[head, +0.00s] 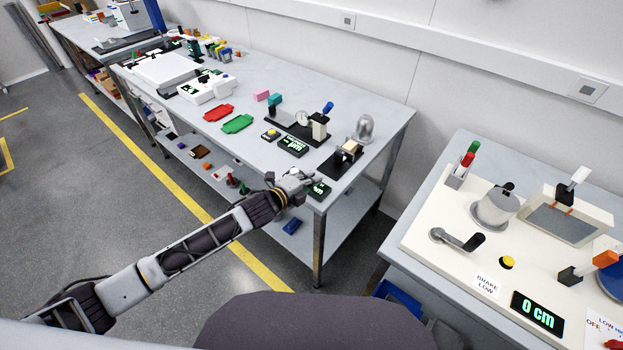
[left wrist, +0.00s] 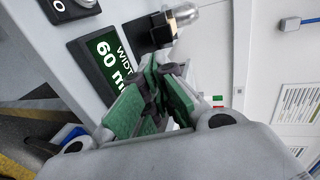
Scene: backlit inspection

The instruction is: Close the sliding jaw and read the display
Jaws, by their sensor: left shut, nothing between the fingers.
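My left gripper (head: 300,180) reaches in over the front right corner of the middle bench, beside a small black display (head: 319,190). In the left wrist view its green-padded fingers (left wrist: 160,95) are shut with nothing between them. A dark part (left wrist: 155,32) shows past the fingers; I cannot tell which part is the sliding jaw. My right gripper is not in view.
A dial-gauge stand (head: 301,121), a second display (head: 292,146), a yellow button (head: 271,134) and a metal dome (head: 364,130) stand close by. Green (head: 238,123) and red (head: 218,112) plates lie further left. The right bench (head: 418,236) holds a control panel, across a gap.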

